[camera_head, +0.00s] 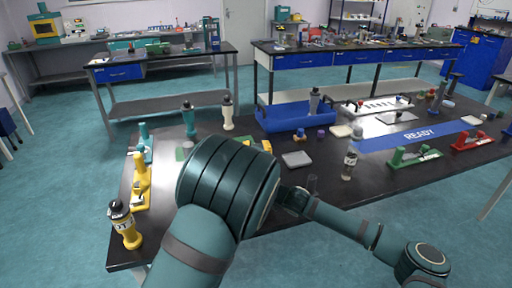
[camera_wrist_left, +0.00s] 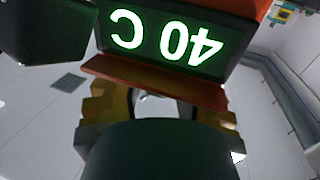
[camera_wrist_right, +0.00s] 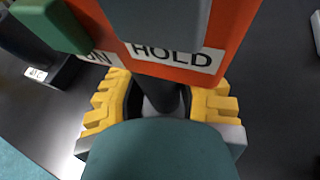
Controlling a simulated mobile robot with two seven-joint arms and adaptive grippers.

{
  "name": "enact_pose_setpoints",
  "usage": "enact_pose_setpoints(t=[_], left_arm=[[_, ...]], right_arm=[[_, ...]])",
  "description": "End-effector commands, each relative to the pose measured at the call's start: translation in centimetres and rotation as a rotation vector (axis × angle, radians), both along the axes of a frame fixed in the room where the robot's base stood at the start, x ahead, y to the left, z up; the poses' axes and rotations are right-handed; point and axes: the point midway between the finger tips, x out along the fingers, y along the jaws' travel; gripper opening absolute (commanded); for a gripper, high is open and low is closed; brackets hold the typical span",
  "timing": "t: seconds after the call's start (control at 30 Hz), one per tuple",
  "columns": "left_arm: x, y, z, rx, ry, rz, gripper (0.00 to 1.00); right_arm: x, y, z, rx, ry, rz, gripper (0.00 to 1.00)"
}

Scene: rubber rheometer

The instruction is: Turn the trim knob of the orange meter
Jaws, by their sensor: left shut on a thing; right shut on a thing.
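The orange meter (camera_wrist_left: 150,79) shows in the left wrist view with a lit green display (camera_wrist_left: 165,36) reading 40 C, upside down there. My left gripper (camera_wrist_left: 158,110) is at the meter's edge beyond the display. It is shut on the trim knob, which is largely hidden between the fingers. In the right wrist view the orange meter (camera_wrist_right: 185,72) has a HOLD label (camera_wrist_right: 172,56) and a partly hidden label. My right gripper (camera_wrist_right: 160,103) is shut on the meter's dark handle (camera_wrist_right: 158,90) below that label. In the head view my arms hide the meter and both grippers.
The black table (camera_head: 275,185) bears a blue tray (camera_head: 285,118), a blue READY strip (camera_head: 425,134), green (camera_head: 412,156) and red (camera_head: 472,141) clamps, and a bottle (camera_head: 349,167). Yellow and teal items line the left edge. Other benches stand behind.

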Motion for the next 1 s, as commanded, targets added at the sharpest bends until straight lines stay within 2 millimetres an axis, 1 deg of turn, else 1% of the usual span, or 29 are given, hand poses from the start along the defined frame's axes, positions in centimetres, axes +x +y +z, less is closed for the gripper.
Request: enact_pose_setpoints(t=[0.2,0.23,0.27,0.3,0.6,0.73,0.87,1.0], left_arm=[[0.0,0.0,0.0,-0.001,-0.001,-0.001,0.0],[0.0,0.0,0.0,-0.001,-0.001,-0.001,0.41],[0.0,0.0,0.0,-0.001,-0.001,-0.001,0.52],[0.0,0.0,0.0,-0.001,-0.001,-0.001,0.66],[0.0,0.0,0.0,-0.001,0.0,-0.002,0.66],[-0.6,-0.1,0.0,-0.001,0.001,-0.002,0.66],[-2.3,-0.2,0.0,-0.001,0.001,-0.003,0.66],[-5.1,-0.4,0.0,-0.001,0.002,-0.004,0.66]], right_arm=[[0.0,-0.1,-0.2,-0.002,0.004,-0.003,0.0],[0.0,-0.1,-0.2,-0.002,0.004,-0.003,0.0],[0.0,-0.1,-0.2,-0.002,0.004,-0.003,0.0],[0.0,-0.1,-0.2,-0.002,0.003,-0.002,0.0],[0.0,-0.1,-0.2,-0.002,0.003,-0.002,0.0],[0.0,-0.1,-0.2,-0.002,0.003,-0.002,0.0],[0.0,-0.1,-0.2,-0.002,0.003,-0.002,0.0],[0.0,-0.1,-0.2,-0.002,0.003,-0.002,0.0]])
